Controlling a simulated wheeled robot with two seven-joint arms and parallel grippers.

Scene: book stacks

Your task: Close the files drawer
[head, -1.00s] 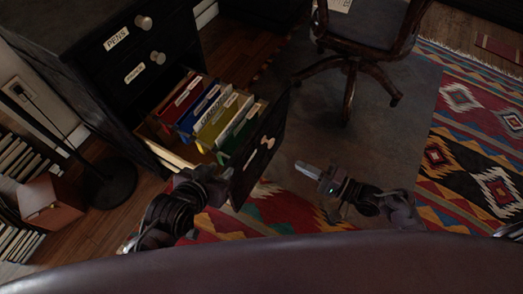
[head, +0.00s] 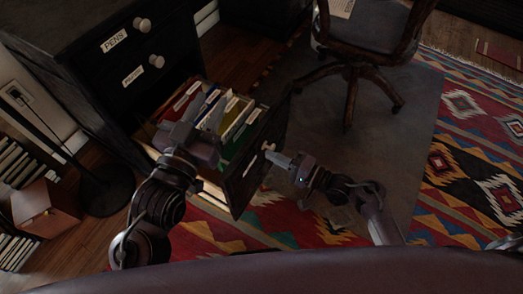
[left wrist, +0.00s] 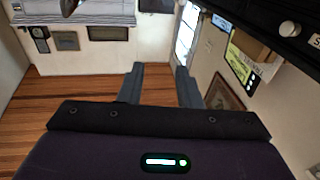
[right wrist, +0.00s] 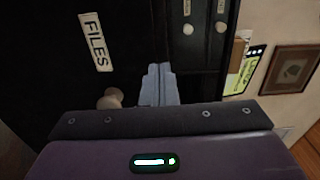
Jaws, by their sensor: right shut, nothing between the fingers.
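The files drawer (head: 240,184) is the bottom drawer of the black cabinet and stands pulled out, full of coloured hanging files (head: 237,112). Its front, with a FILES label (right wrist: 96,42) and a pale knob (right wrist: 110,98), shows in the right wrist view. My right gripper (head: 271,157) is shut and empty, its tips at the drawer front beside the knob; I cannot tell if they touch. My left gripper (head: 204,113) is open and empty above the files at the drawer's left side, hiding some of them. Its spread fingers also show in the left wrist view (left wrist: 157,82).
Above are the shut PENS drawer (head: 115,41) and another shut drawer (head: 132,76). A wheeled chair (head: 352,72) stands behind at the right. A lamp base (head: 106,190) and a box (head: 45,208) are at the left. Rug and open floor lie at the right.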

